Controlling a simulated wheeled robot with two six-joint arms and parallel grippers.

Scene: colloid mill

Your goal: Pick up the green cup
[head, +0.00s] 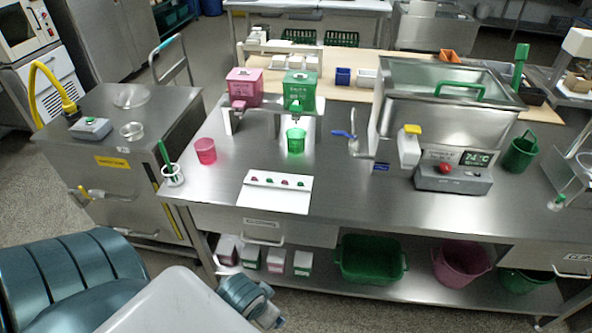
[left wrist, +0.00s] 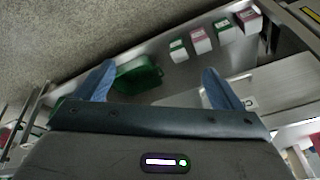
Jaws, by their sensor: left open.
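The green cup (head: 295,140) stands upright on the steel bench, directly below the spout of the green dispenser (head: 299,92). A pink cup (head: 205,150) stands on the bench to its left. My left gripper shows in the left wrist view (left wrist: 158,86), with its two blue fingers wide apart and nothing held between them. My left arm is low at the front left in the head view, well away from the green cup and below the bench top. The green cup cannot be made out in the left wrist view. My right gripper is not in view.
A white panel with coloured buttons (head: 275,191) lies in front of the green cup. A pink dispenser (head: 244,88) stands at left, a steel tank (head: 400,110) at right. The lower shelf holds several small boxes and a green bin (head: 370,260). The bench's front edge lies between my arm and the cup.

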